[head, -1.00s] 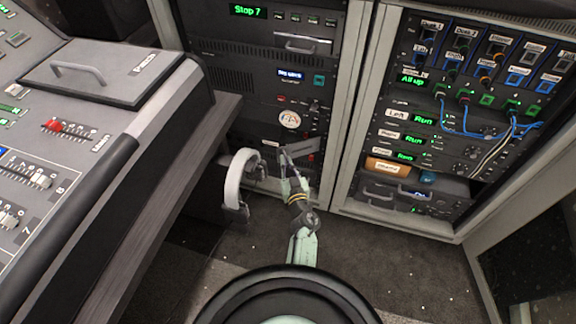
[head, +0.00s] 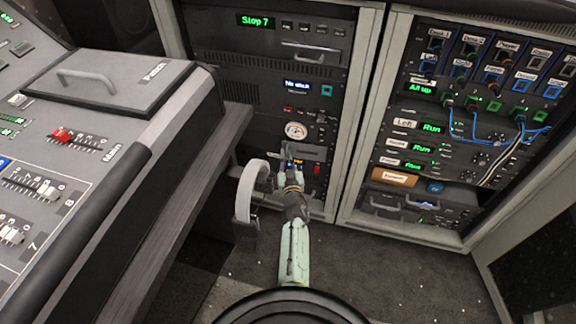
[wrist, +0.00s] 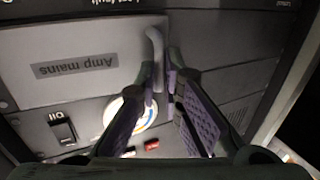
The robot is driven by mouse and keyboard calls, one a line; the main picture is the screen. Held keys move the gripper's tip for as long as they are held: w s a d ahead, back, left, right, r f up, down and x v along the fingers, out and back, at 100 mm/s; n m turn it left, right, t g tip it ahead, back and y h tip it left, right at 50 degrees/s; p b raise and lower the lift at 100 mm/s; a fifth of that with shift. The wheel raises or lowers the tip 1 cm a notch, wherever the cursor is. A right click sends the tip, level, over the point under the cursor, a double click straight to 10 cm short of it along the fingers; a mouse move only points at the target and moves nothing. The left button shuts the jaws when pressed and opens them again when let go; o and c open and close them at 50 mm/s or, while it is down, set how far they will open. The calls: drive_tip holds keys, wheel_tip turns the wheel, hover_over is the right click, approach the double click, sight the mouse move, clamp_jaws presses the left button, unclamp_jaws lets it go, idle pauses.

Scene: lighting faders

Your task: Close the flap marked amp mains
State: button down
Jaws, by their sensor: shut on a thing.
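The flap marked amp mains (wrist: 105,42) is a grey panel with a dark label, upside down in the wrist view. A pale bar handle (wrist: 154,40) stands at its right edge. My gripper (wrist: 163,80) is shut on this handle, with a purple-padded finger on each side. In the head view my gripper (head: 288,155) is at the lower part of the middle rack, just below a round dial. There my gripper and arm hide much of the flap, and its exact angle is hard to tell.
The round dial (head: 296,130) and a red switch (head: 318,169) are close to my gripper. A curved pale handle (head: 245,190) stands left of my arm, beside the desk (head: 180,170). Cabled rack units (head: 480,100) are to the right. Bare floor (head: 400,270) lies at lower right.

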drive_tip(key=shift+w+a+r+y, duration=0.1)
drive_tip(key=shift+w+a+y, duration=0.2)
drive_tip(key=shift+w+a, duration=0.5)
drive_tip(key=shift+w+r, duration=0.1)
drive_tip(key=c, duration=1.8)
unclamp_jaws()
drive_tip(key=shift+a, duration=0.15)
drive_tip(key=shift+o, duration=0.4)
drive_tip(key=shift+d+f, duration=0.2)
drive_tip(key=shift+d, duration=0.2)
